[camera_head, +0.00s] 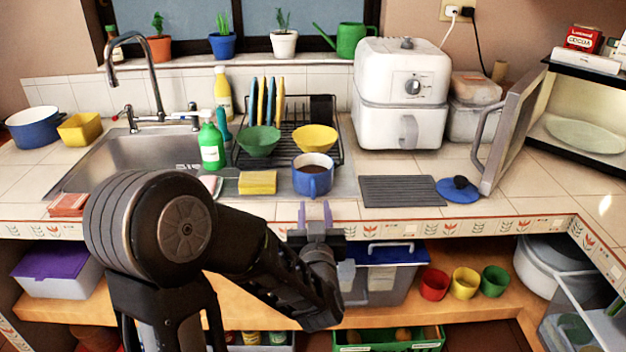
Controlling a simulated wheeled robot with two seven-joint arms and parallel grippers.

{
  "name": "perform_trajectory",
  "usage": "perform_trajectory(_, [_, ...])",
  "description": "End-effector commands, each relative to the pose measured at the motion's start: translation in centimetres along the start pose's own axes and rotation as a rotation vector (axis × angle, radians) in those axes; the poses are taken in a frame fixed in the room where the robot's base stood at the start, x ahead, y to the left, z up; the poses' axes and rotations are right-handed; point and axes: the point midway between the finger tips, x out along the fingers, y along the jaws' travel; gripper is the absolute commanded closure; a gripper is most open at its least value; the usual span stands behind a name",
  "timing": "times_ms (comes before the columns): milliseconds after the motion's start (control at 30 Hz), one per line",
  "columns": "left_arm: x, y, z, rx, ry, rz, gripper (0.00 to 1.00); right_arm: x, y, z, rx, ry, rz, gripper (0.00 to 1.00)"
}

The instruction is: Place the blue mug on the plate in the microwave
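The blue mug (312,181) stands upright on the counter in front of the dish rack, with something brown inside it. My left gripper (315,212) is just in front of and below the mug, its two fingers apart and pointing toward it. There seems to be nothing between the fingers. The microwave (520,115) is at the right with its door swung open toward the counter. The pale plate (587,135) lies inside the microwave. My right gripper is not in view.
A yellow sponge (257,183) and green soap bottle (211,145) are left of the mug. A dark grey mat (402,191) and a blue lid (458,190) lie between mug and microwave door. A white air fryer (401,95) stands behind the mat. The sink (140,158) is at left.

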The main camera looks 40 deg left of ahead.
Motion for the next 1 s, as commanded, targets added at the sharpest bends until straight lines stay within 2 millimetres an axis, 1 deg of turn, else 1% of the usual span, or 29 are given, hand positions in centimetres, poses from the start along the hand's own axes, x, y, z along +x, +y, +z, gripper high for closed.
perform_trajectory(167, [0.4,0.0,0.0,0.000,0.000,0.000,0.65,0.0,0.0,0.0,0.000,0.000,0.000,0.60])
perform_trajectory(300, [1.9,0.0,0.0,0.000,0.000,-0.001,0.65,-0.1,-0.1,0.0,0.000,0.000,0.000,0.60])
perform_trajectory(400, [2.6,0.0,0.0,0.000,-0.001,0.001,0.65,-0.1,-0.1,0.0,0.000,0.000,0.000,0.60])
perform_trajectory(667, [2.7,0.1,0.0,-0.001,-0.001,0.002,0.65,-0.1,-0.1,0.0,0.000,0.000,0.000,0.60])
perform_trajectory(767, [3.1,0.1,0.0,0.000,-0.001,0.002,0.65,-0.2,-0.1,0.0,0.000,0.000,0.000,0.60])
perform_trajectory(867, [4.2,0.0,-0.2,0.002,0.000,0.001,0.65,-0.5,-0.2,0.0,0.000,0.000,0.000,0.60])
perform_trajectory(1000, [6.3,0.0,-0.2,0.002,-0.001,0.001,0.65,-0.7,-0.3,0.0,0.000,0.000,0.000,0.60])
